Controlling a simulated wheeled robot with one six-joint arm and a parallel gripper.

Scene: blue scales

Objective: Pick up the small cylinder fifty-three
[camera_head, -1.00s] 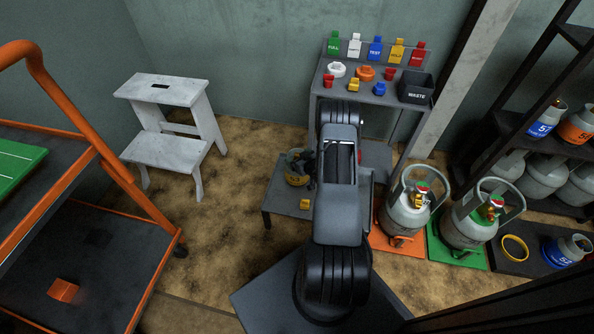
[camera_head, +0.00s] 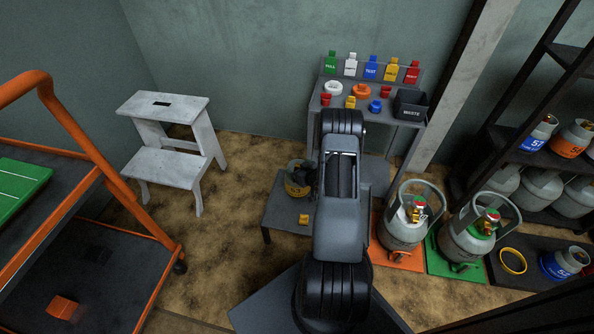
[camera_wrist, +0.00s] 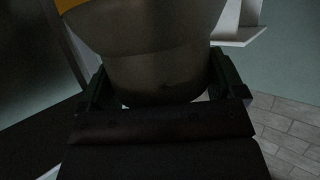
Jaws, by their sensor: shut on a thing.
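The small cylinder fifty-three (camera_head: 295,191), grey with a yellow band marked 53, is at the low dark table (camera_head: 281,221), left of my arm. My gripper (camera_head: 311,179) is dark and partly hidden by my arm there. In the wrist view my gripper (camera_wrist: 165,95) has one finger on each side of the cylinder's pale grey body (camera_wrist: 155,70) and is shut on it. The yellow band shows at the top left of that view. I cannot tell whether the cylinder's base clears the table.
A yellow piece (camera_head: 303,219) lies on the low table. A workbench (camera_head: 400,121) with coloured caps and a waste bin (camera_head: 410,104) stands behind. Two larger cylinders stand on orange and green pads to the right. A white step stool (camera_head: 168,150) and an orange trolley (camera_head: 139,204) are left.

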